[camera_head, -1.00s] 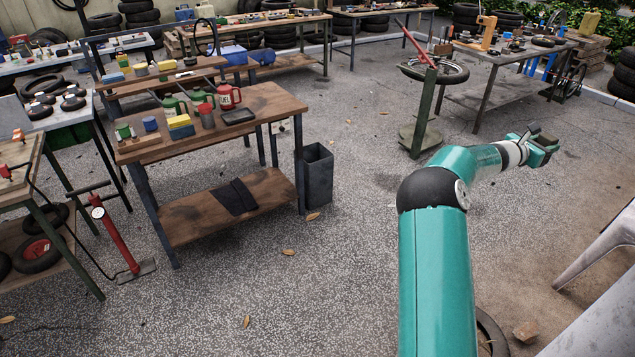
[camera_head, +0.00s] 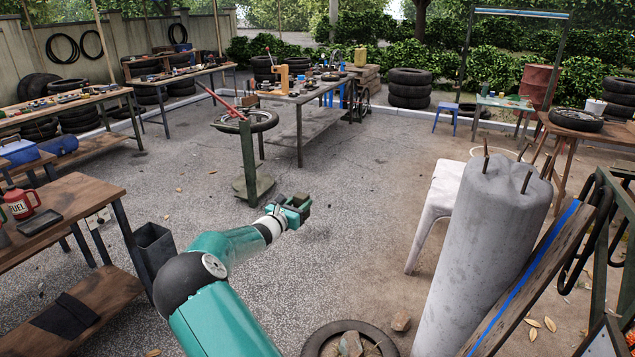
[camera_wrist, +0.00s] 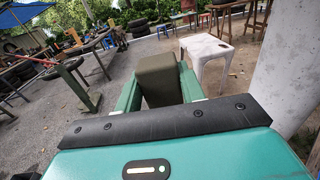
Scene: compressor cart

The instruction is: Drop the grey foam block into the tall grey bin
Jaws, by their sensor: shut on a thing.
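My gripper (camera_head: 297,205) is at the end of my teal arm, out over the open paved floor. It is shut on the grey foam block (camera_wrist: 158,78), which stands between the two green fingers in the wrist view. In the head view the block (camera_head: 302,199) is small at the fingertips and partly hidden. The tall grey bin (camera_head: 153,246) stands on the floor at the left, beside the end of the wooden bench, its open top showing. The gripper is well to the right of the bin and apart from it.
The wooden bench (camera_head: 72,197) at left carries a red fuel can (camera_head: 19,204) and a black tray (camera_head: 40,222). A wheel stand (camera_head: 249,165) is beyond my gripper. A concrete pillar (camera_head: 480,255) and white stool (camera_head: 436,205) stand right. A tyre with stones (camera_head: 318,342) lies in front.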

